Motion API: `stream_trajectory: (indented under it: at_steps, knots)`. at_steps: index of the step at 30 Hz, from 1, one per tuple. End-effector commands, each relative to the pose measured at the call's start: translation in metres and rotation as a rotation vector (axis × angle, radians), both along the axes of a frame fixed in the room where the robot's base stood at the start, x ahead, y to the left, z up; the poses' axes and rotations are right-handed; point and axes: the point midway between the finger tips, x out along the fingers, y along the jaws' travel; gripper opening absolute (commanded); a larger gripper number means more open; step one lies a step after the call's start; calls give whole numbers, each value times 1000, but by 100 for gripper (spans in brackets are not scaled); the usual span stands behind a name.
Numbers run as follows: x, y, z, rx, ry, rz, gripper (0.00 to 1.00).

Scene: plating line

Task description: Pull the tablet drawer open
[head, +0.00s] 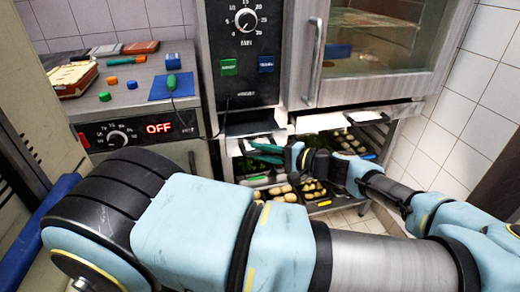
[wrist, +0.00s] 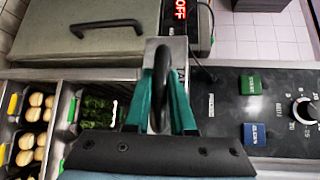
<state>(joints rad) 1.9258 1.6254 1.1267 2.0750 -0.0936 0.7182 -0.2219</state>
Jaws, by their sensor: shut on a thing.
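The tablet drawer is a small metal front with a black bar handle (wrist: 161,72) in the wrist view. Part of its lettering shows beside the handle, the rest hidden by my gripper. My gripper (wrist: 162,98) has green fingers, one on each side of the handle, and is shut on it. In the head view my gripper (head: 266,153) is just below the black oven control panel (head: 242,50), partly hidden by my wrist. I cannot tell how far the drawer stands out.
A glass-door oven (head: 370,45) is above right. Below are trays of round food (head: 283,193) and greens on a rack. A counter (head: 150,72) with an appliance showing OFF stands left. A cable hangs between the counter and the panel. My forearm fills the foreground.

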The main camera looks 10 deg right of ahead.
Motion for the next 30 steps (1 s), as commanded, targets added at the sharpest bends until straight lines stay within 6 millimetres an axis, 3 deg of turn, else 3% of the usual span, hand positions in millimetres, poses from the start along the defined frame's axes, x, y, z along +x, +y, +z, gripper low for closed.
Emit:
stream_trajectory:
  at_steps: [2,3,10,20,30]
  knots:
    - [0,0,-1,0,1,-1,0]
    - [0,0,-1,0,1,-1,25]
    - [0,0,0,1,1,0,50]
    - [-2,-3,0,-1,1,-1,52]
    - [-36,-49,6,-3,3,-4,52]
